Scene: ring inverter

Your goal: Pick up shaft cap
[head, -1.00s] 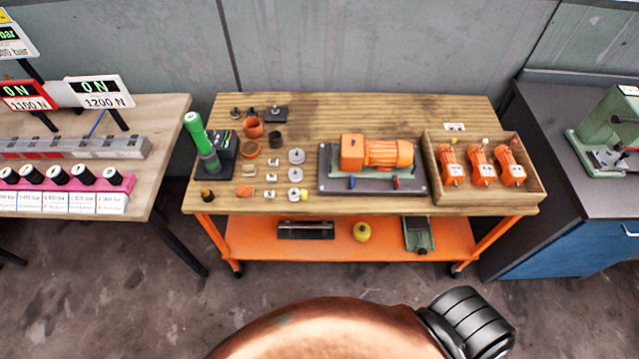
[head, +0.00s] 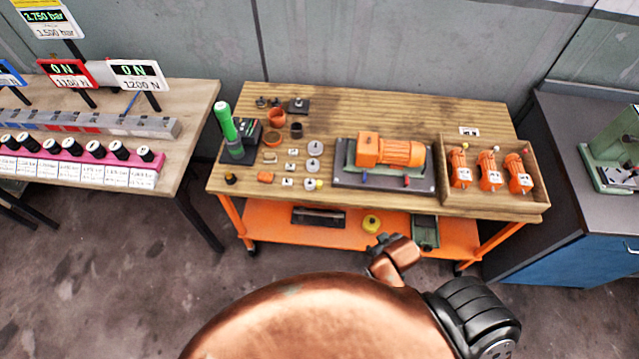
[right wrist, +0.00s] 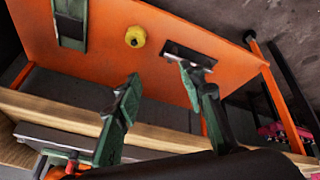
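I cannot tell for sure which part is the shaft cap. Several small loose parts lie on the left half of the wooden workbench (head: 350,108) in the head view. They include an orange cup (head: 275,118), a black cup (head: 296,130), pale grey discs (head: 314,149) and a small orange block (head: 265,177). My right gripper (head: 380,242) shows small in front of the bench's near edge, away from these parts. In the right wrist view its two green fingers (right wrist: 160,73) stand apart with nothing between them. My left gripper is out of view.
An orange motor unit (head: 390,151) on a dark plate and a wooden box (head: 447,190) with orange units stand on the bench's right. A green cylinder (head: 227,122) stands at its left. The orange lower shelf (head: 345,234) holds a yellow object (head: 371,223).

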